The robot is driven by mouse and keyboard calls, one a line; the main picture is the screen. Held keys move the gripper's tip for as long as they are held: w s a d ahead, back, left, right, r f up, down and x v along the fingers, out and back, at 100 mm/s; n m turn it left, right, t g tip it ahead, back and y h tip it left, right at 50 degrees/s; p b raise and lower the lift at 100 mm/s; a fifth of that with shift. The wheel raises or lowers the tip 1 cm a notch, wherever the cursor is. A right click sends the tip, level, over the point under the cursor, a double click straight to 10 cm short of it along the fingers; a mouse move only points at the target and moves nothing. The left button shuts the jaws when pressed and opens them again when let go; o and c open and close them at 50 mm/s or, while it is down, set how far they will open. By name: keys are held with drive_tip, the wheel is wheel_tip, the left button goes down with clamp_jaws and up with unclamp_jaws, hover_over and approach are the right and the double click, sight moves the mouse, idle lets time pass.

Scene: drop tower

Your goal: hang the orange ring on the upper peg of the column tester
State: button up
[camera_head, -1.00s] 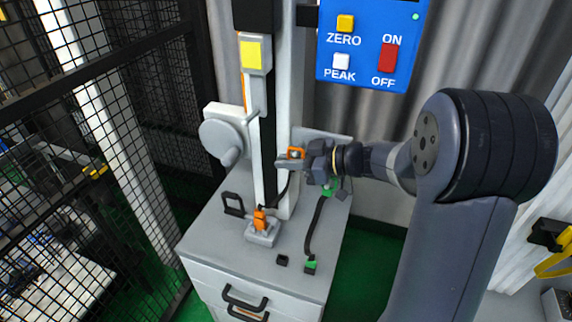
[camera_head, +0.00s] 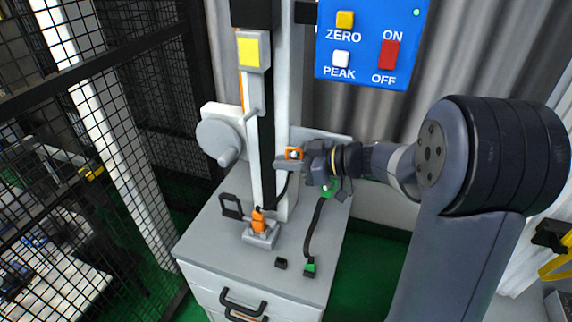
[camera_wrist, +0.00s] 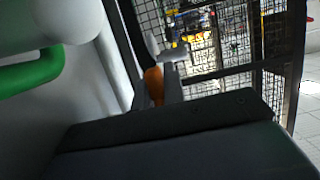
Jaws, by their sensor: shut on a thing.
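My gripper (camera_head: 288,162) is shut on the orange ring (camera_head: 294,152), beside the white column on its right. A dark cord runs down from near the ring towards an orange end (camera_head: 259,222) seated on the grey base fitting. In the wrist view an orange piece (camera_wrist: 154,86) shows beyond the dark gripper body. The column tester (camera_head: 285,110) stands upright on the cabinet. Its upper grey block (camera_head: 253,52) carries a yellow label, with a narrow grey part (camera_head: 254,98) beneath it. I cannot clearly make out the upper peg. The ring appears apart from that part.
A grey hand wheel (camera_head: 218,138) sticks out left of the column. A dark strap with green ends (camera_head: 309,268), a black frame (camera_head: 231,206) and a small black block (camera_head: 281,263) are on the cabinet top (camera_head: 215,245). A blue panel (camera_head: 372,40) hangs upper right. Mesh fencing stands left.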

drive_tip(key=shift+d+f+b, duration=0.15)
drive_tip(key=shift+f+b, duration=0.7)
drive_tip(key=s, duration=0.1)
drive_tip(key=s+a+b, duration=0.1)
drive_tip(key=s, duration=0.1)
drive_tip(key=shift+a+r+b, duration=0.2)
drive_tip(key=shift+r+b, duration=0.05)
drive_tip(key=shift+b, duration=0.05)
drive_tip(key=p, duration=0.2)
drive_tip(key=r+p, duration=0.1)
drive_tip(key=p, duration=0.1)
drive_tip(key=shift+s+a+r, duration=0.1)
drive_tip(key=shift+s, duration=0.25)
drive_tip(key=shift+w, duration=0.15)
drive_tip(key=shift+w+d+f+p, duration=0.1)
drive_tip(key=shift+w+d+p, duration=0.15)
drive_tip(key=shift+w+p, duration=0.4)
drive_tip(key=shift+w+d+f+p, duration=0.1)
drive_tip(key=shift+w+d+p, duration=0.2)
drive_tip(key=shift+w+p, duration=0.35)
drive_tip(key=shift+w+d+p, duration=0.25)
drive_tip(key=shift+w+p, duration=0.35)
drive_tip(key=shift+w, duration=0.05)
